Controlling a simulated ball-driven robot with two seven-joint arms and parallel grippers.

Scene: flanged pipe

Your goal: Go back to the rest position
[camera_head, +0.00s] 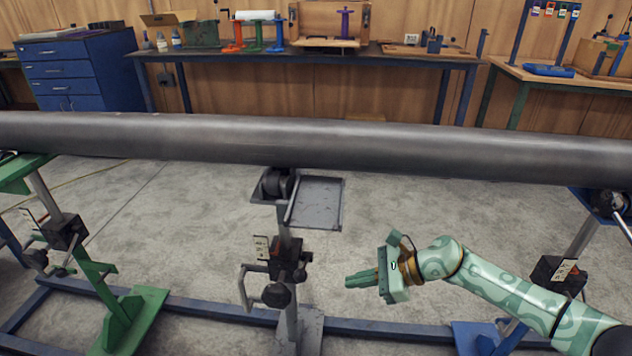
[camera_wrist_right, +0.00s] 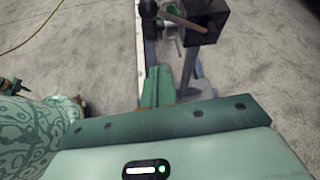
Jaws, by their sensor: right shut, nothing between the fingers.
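My right gripper (camera_head: 362,279) is at the lower right of the head view, in front of and below the pipe. Its fingers are closed together, point left and hold nothing. In the right wrist view its green fingers (camera_wrist_right: 157,87) show at the centre, closed, with a pipe stand behind them. The long grey pipe (camera_head: 330,145) spans the whole head view on its stands. My left gripper is not in the head view.
The middle stand (camera_head: 288,262) with a crank and a small grey tray (camera_head: 318,204) is left of my right gripper. A blue floor rail (camera_head: 390,328) runs below. Another stand (camera_head: 560,270) is near my right arm. A workbench (camera_head: 310,55) stands behind the pipe.

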